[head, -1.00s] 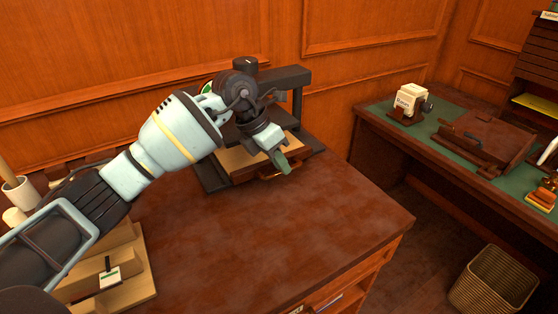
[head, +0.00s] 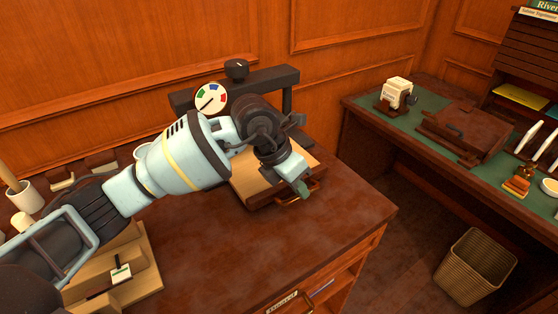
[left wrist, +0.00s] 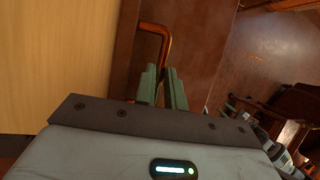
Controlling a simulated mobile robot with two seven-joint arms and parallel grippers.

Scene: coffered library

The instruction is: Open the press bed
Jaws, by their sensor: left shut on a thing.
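The press stands on the wooden desk, with a dark overhead frame (head: 275,82), a round dial (head: 211,98) and a black knob (head: 236,69). Its bed (head: 250,187), a dark tray with a tan top, reaches forward from under the frame. A copper-coloured handle (head: 312,186) sits on the bed's front; it also shows in the left wrist view (left wrist: 164,38). My left gripper (head: 303,190) is shut on this handle, its green fingers (left wrist: 163,85) around the bar. My left arm hides part of the press and bed. My right gripper is out of view.
The desk top (head: 345,213) in front and right of the bed is clear. Wooden trays (head: 125,265) and a white cup (head: 24,196) are at the left. A green-topped side table (head: 420,122) and a wicker basket (head: 475,267) stand at the right.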

